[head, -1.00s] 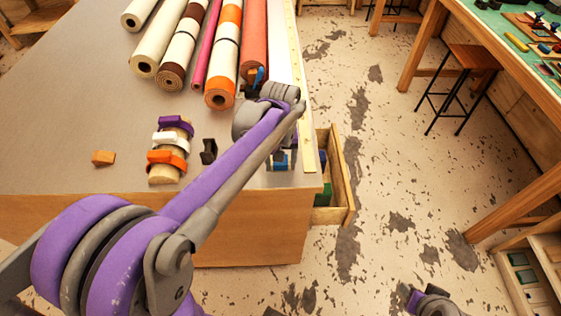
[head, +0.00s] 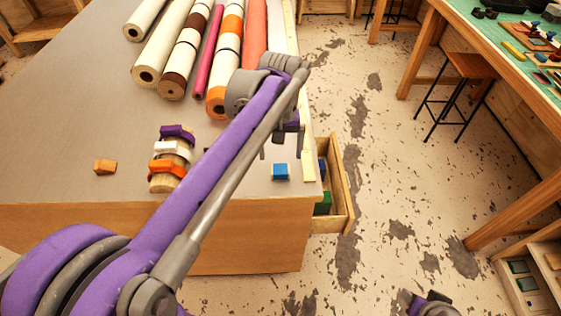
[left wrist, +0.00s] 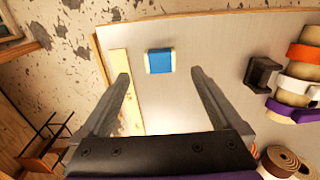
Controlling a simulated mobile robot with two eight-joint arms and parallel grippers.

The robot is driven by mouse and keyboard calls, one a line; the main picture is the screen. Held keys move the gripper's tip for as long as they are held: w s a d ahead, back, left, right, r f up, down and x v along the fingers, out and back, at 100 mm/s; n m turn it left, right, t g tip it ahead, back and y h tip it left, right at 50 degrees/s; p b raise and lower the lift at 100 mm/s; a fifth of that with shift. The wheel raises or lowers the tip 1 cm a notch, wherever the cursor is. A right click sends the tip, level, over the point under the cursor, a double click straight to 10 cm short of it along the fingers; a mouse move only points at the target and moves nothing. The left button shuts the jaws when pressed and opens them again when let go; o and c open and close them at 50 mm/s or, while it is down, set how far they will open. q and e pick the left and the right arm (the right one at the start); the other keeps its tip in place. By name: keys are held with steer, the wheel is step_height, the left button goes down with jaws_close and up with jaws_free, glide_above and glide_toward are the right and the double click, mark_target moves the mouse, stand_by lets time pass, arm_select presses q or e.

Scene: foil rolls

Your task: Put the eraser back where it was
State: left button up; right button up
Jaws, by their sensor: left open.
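The eraser, a blue block with pale ends (head: 280,172), lies on the grey table top near its front right corner. It also shows in the left wrist view (left wrist: 159,61), just beyond the fingertips and lined up between them. My left gripper (head: 282,146) is open and empty, above and behind the eraser, apart from it. Its two fingers show spread wide in the left wrist view (left wrist: 160,75). Part of my right arm's end (head: 432,303) shows at the bottom edge; its jaws cannot be made out.
An open drawer (head: 340,185) at the table's right side holds green and blue things. A wooden holder with purple, white and orange bands (head: 168,158) and an orange block (head: 105,167) stand left. Several rolls (head: 175,75) lie behind. A dark stand (left wrist: 262,73) is near the holder.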

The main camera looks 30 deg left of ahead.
arm_select(q)
steer(key=s+d+f+m+t, duration=0.2)
steer(key=s+d+f+m, duration=0.1)
steer(key=s+f, duration=0.2)
steer(key=s+d+f+m+t, duration=0.3)
steer(key=s+f, duration=0.2)
steer(key=s, duration=0.4)
steer(key=shift+d+f+t, duration=0.2)
steer(key=shift+f+t, duration=0.1)
